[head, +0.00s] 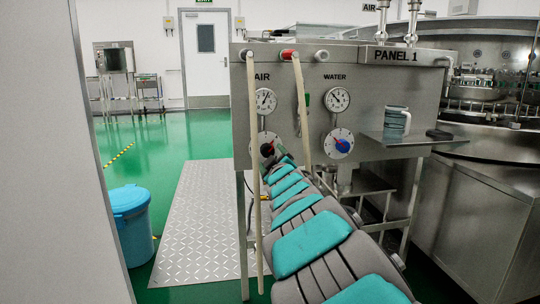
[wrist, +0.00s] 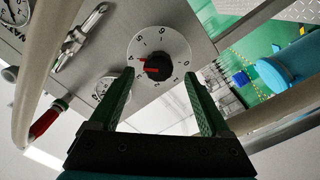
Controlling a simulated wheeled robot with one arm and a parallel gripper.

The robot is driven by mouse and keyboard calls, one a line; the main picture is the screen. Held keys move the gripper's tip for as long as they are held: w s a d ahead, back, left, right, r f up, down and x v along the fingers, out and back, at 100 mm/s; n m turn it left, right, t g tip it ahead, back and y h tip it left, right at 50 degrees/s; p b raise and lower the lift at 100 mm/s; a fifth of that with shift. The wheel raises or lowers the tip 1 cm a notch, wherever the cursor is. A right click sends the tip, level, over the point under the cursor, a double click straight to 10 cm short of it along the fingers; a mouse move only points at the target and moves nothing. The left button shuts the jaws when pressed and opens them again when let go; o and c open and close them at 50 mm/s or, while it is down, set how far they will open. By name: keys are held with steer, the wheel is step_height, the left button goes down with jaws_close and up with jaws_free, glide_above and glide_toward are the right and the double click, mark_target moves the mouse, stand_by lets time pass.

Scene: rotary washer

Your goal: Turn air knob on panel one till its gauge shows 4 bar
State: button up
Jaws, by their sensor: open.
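Panel 1 (head: 385,85) is a grey metal board with AIR on the left and WATER on the right. The air gauge (head: 265,101) is a white dial with a dark needle; its reading is too small to tell. Below it, the air knob (head: 267,149) is partly hidden by the end of my arm. In the wrist view the air knob (wrist: 158,69) is black with a red pointer on a white numbered dial. My gripper (wrist: 158,75) is open, its green fingers on either side of the knob in the picture; I cannot tell whether they touch it. The air gauge is partly hidden behind the left finger.
The water gauge (head: 337,100) and the blue-centred water knob (head: 341,145) are to the right. Tan hoses (head: 301,115) hang in front of the panel. A shelf (head: 411,140) with a jug (head: 396,123) juts out at right. A blue bin (head: 131,222) stands left.

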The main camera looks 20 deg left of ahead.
steer(key=shift+v, duration=1.85)
steer(key=s+d+f+m+g+h+p, duration=0.15)
steer(key=d+m+h+p, duration=0.5)
steer(key=d, duration=1.85)
steer(key=s+d+f+m+g+h, duration=0.3)
steer(key=s+d+f+m+h, duration=0.1)
steer(key=s+d, duration=0.4)
steer(key=s+d+f+m+g+h+p, duration=0.1)
steer(key=s+d+f+m+g, duration=0.2)
steer(key=s, duration=0.4)
steer(key=s+d+f+g+p, duration=0.1)
steer(key=s+d+f+g, duration=0.15)
steer(key=s+d, duration=0.35)
steer(key=s+f+m+g+y+p, duration=0.2)
steer(key=s+g, duration=0.5)
steer(key=s, duration=1.9)
steer(key=shift+a+p, duration=0.4)
